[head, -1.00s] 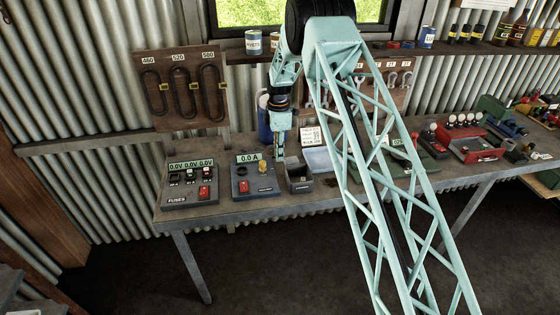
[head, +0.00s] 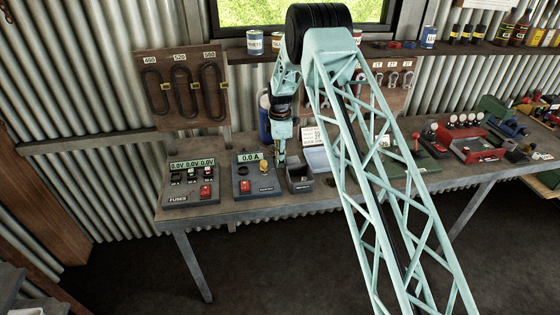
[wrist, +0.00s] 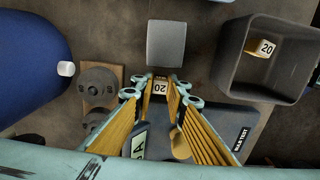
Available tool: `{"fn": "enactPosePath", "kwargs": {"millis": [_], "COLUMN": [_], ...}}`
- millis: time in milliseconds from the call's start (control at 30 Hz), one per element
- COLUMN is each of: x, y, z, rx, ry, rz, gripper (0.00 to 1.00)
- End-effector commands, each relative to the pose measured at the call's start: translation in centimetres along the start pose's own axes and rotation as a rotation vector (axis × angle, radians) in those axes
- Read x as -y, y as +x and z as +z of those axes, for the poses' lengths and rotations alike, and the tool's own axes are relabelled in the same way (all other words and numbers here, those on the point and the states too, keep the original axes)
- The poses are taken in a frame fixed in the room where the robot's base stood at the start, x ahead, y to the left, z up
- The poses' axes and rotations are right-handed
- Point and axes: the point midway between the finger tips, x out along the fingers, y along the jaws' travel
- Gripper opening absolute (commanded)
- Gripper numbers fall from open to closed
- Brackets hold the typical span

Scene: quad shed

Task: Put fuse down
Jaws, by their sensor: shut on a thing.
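My gripper (wrist: 160,86) is shut on a small fuse (wrist: 159,88) with a white label reading 20, held between the fingertips. In the head view my gripper (head: 281,164) is low over the bench, between the ammeter box and the grey bin; the fuse cannot be made out there. The grey open bin (wrist: 248,85) is right of my gripper in the wrist view, with another fuse (wrist: 261,47) marked 20 inside. The bin (head: 300,186) also shows in the head view. The ammeter box (head: 243,188) reads 0.0 A and lies partly behind my fingers in the wrist view.
The fuse panel (head: 190,198) with three 0.0V displays stands at the left end of the bench (head: 230,211). A blue container (wrist: 30,60) is at the wrist view's left, beside grey discs (wrist: 98,80) on a wooden block. A grey square block (wrist: 166,43) is beyond my fingertips.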

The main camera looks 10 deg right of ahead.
Motion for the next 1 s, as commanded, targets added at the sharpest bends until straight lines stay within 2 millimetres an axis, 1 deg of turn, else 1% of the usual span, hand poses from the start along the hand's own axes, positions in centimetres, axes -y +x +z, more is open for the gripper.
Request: {"fn": "enactPosePath", "kwargs": {"millis": [400, 433, 567, 1000], "x": [0.01, 0.01, 0.01, 0.0], "y": [0.42, 0.35, 0.31, 0.11], "z": [0.0, 0.0, 0.0, 0.0], "rx": [0.0, 0.0, 0.0, 0.0], "ry": [0.0, 0.0, 0.0, 0.0], "rz": [0.0, 0.0, 0.0, 0.0], "gripper": [0.08, 0.16, 0.27, 0.27]}}
